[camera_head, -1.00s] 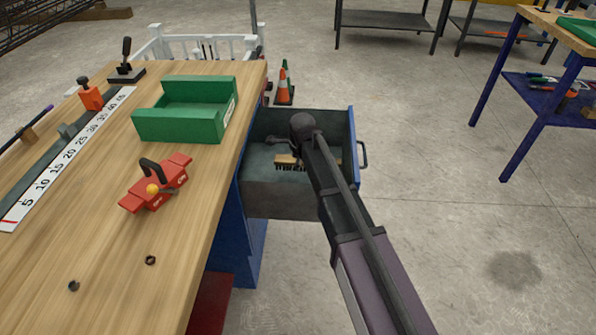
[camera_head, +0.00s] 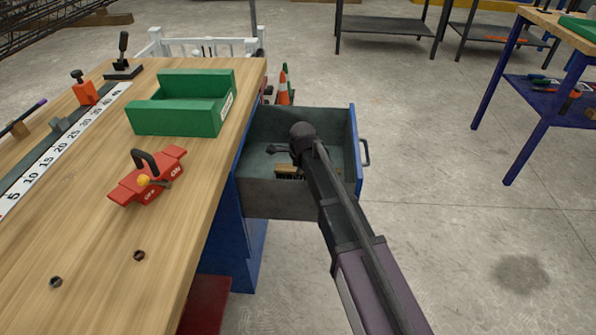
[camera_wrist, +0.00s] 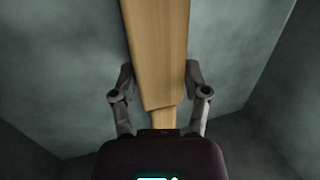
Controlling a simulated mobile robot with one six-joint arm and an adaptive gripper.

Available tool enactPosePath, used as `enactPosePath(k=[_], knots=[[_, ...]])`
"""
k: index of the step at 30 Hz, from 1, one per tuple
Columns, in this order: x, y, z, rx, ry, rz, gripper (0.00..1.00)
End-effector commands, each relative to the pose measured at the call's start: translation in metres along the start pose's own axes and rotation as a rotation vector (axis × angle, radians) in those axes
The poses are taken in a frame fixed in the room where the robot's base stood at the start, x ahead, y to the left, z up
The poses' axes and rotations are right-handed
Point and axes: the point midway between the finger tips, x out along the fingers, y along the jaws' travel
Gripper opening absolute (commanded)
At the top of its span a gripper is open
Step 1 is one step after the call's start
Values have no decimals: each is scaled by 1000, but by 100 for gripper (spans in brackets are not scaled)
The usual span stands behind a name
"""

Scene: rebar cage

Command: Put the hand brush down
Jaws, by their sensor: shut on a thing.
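The hand brush (camera_head: 290,170) is in the open grey drawer (camera_head: 290,200), partly hidden behind my arm. In the wrist view its pale wooden body (camera_wrist: 158,45) runs up from between my fingers, over the grey drawer floor. My gripper (camera_wrist: 160,80) has one finger on each side of the wood and is shut on it. In the head view my arm hides most of the gripper. I cannot tell whether the brush touches the drawer floor.
The drawer has a blue front (camera_head: 355,150) with a handle and stands out from the wooden workbench (camera_head: 200,170).

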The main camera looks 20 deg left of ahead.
Motion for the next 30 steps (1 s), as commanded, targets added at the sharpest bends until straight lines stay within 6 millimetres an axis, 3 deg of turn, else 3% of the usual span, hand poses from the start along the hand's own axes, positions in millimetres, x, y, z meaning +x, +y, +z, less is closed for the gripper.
enactPosePath(k=[8, 9, 12, 30], knots=[[3, 1, 0, 0, 0, 0, 2], [2, 1, 0, 0, 0, 0, 65], [2, 0, 0, 0, 0, 0, 94], [-2, -1, 0, 1, 0, 0, 94]])
